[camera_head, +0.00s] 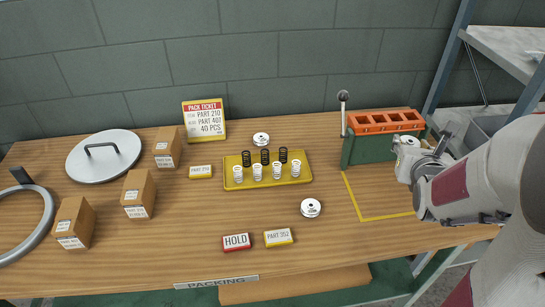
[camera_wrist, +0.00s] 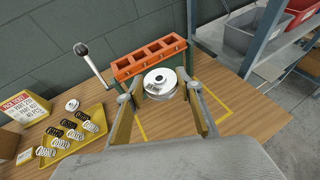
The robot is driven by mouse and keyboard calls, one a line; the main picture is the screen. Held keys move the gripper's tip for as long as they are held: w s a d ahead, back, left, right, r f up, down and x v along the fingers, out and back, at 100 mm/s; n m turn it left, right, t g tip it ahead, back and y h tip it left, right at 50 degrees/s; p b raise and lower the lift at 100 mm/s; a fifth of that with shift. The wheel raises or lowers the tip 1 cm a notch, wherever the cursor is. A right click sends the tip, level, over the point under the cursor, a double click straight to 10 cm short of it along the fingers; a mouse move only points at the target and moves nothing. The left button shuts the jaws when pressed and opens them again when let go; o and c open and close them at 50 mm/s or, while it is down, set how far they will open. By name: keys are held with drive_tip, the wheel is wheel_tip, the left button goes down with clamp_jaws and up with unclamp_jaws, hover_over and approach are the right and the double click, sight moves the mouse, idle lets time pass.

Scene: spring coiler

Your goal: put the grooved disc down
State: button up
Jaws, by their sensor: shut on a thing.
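A silver grooved disc (camera_wrist: 160,82) with a raised hub is between the two fingertips of my gripper (camera_wrist: 158,98) in the wrist view. My gripper is shut on it. In the head view my gripper (camera_head: 409,160) is at the right, beside the green machine with the orange top, and hides part of the disc. The disc is above the right end of the table, near a yellow taped outline (camera_head: 386,218). I cannot tell its exact height.
The green machine (camera_head: 362,152) has an upright ball-topped lever (camera_head: 343,97). Two other silver discs lie loose, one behind the yellow spring tray (camera_head: 304,172) and one in front (camera_head: 311,208). Part labels, boxes and a round lid (camera_head: 104,157) stand left. Shelving (camera_head: 512,45) is right.

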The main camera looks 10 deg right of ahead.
drive_tip(key=w+a+f+n+t+y, duration=0.1)
drive_tip(key=w+a+f+n+y, duration=0.15)
drive_tip(key=w+a, duration=0.3)
drive_tip(key=w+a+f+n+y, duration=0.2)
drive_tip(key=w+a+y, duration=0.15)
drive_tip(key=a, duration=0.35)
drive_tip(key=n+g+y, duration=0.7)
drive_tip(key=n+y, duration=0.4)
drive_tip(key=n, duration=0.2)
hover_over(208, 192)
drive_tip(key=shift+f, duration=2.6)
drive_tip(key=shift+m, duration=0.25)
drive_tip(key=shift+f, duration=0.15)
drive_tip(key=shift+f, duration=3)
drive_tip(key=shift+f, duration=0.15)
